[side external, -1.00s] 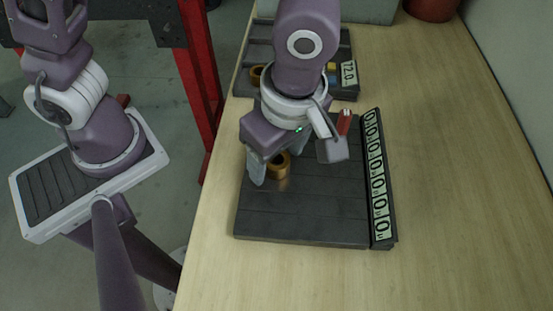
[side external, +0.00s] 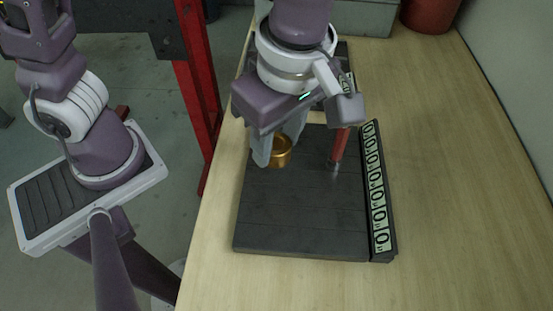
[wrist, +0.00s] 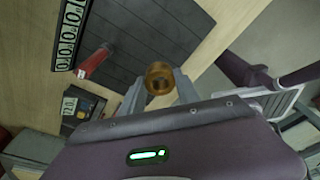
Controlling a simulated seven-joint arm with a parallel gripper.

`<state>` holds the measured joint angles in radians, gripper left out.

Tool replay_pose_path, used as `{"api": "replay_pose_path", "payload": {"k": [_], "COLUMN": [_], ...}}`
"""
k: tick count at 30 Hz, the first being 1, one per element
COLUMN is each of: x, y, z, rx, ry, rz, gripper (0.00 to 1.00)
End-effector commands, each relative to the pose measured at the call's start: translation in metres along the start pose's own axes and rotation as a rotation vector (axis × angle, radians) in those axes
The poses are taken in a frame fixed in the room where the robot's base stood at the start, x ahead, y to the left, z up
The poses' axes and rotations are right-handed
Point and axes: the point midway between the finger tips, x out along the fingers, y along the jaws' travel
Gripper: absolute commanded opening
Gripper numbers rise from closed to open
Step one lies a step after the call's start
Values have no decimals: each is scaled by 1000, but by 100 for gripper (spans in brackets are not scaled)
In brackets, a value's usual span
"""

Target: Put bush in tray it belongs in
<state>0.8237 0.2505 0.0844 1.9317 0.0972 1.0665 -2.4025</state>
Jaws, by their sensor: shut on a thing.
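The brass bush (side external: 281,152), a short gold ring, is between the fingers of my gripper (side external: 280,150). My gripper is shut on it and holds it above the far left part of a dark grooved tray (side external: 300,215). The wrist view shows the bush (wrist: 159,78) with its hole facing the camera and a finger of my gripper (wrist: 159,88) on each side. Beside the grooved tray runs a strip of displays (side external: 377,190), each reading 0. A second dark tray (wrist: 85,104) with a lit display shows in the wrist view; in the side view my arm mostly hides it.
A grey box (side external: 362,18) and a red container (side external: 430,14) are at the back. The wooden table (side external: 460,190) is clear on the right.

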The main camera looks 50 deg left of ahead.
Motion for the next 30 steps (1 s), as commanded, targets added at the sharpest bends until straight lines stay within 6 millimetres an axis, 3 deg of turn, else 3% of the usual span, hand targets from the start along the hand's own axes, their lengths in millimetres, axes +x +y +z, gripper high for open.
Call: {"api": "replay_pose_path", "payload": {"k": [3, 8, 11, 17, 20, 24, 27, 30], "x": [-21, -30, -29, -22, -15, 0, 13, 23], "y": [0, 5, 27, 110, 155, 214, 244, 260], "z": [-3, -6, -11, -49, -85, -157, -215, -266], "rx": [0, -1, -7, -8, -7, -1, 8, 17], "ry": [-2, -1, -5, -19, -24, -24, -18, -10], "rz": [2, -1, -4, -7, -4, 1, 4, 6], "gripper": [0, 0, 0, 0, 0, 0, 0, 0]}}
